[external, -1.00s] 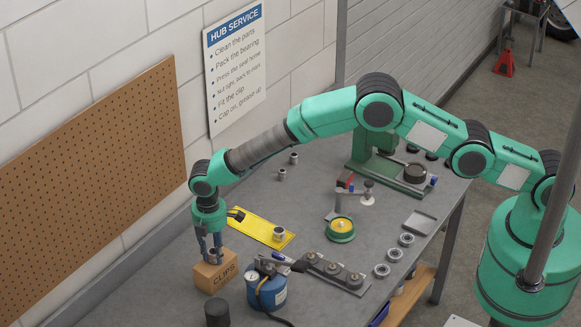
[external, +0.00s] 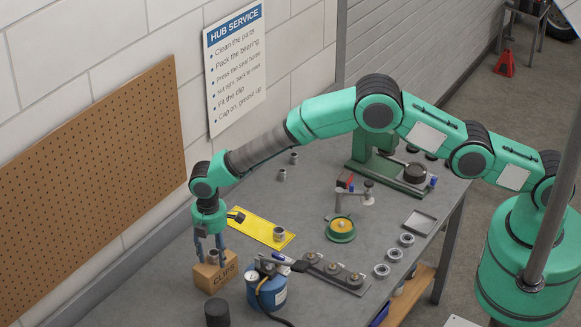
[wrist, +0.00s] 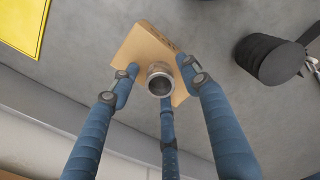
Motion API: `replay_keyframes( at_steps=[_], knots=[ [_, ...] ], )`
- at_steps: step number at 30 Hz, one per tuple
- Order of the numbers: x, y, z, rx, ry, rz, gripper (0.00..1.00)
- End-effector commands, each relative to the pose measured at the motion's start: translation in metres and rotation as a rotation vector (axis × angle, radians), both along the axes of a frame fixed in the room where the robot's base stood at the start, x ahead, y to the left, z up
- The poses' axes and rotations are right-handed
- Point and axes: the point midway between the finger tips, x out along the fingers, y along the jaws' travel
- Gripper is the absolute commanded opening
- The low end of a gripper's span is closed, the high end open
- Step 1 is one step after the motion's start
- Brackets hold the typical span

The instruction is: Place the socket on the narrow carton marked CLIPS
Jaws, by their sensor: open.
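The socket (external: 213,256), a small silvery metal cylinder, stands on top of the CLIPS carton (external: 216,277), a small tan box on the bench. In the wrist view the socket (wrist: 160,79) shows its open round end, over the carton top (wrist: 140,42). My gripper (external: 209,254) is at the carton's top with its blue fingers spread around the socket. In the wrist view the fingers of my gripper (wrist: 159,85) stand apart, with gaps between the two upper fingertips and the socket. The lower finger's tip lies close below the socket; I cannot tell whether it touches.
A blue canister (external: 266,287) stands right of the carton, and a black cylinder (external: 217,313) in front. A yellow mat (external: 252,227) with another metal socket (external: 279,234) lies behind. A pegboard (external: 95,190) leans at the wall on the left.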

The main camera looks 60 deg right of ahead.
Motion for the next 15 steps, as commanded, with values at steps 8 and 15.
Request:
replay_keyframes(
  at_steps=[8, 15],
  knots=[
    [0.0, 0.0, 0.015, 0.0, 0.0, 0.0, 0.46],
    [0.001, 0.0, 0.046, 0.001, -0.002, 0.0, 0.46]
  ],
)
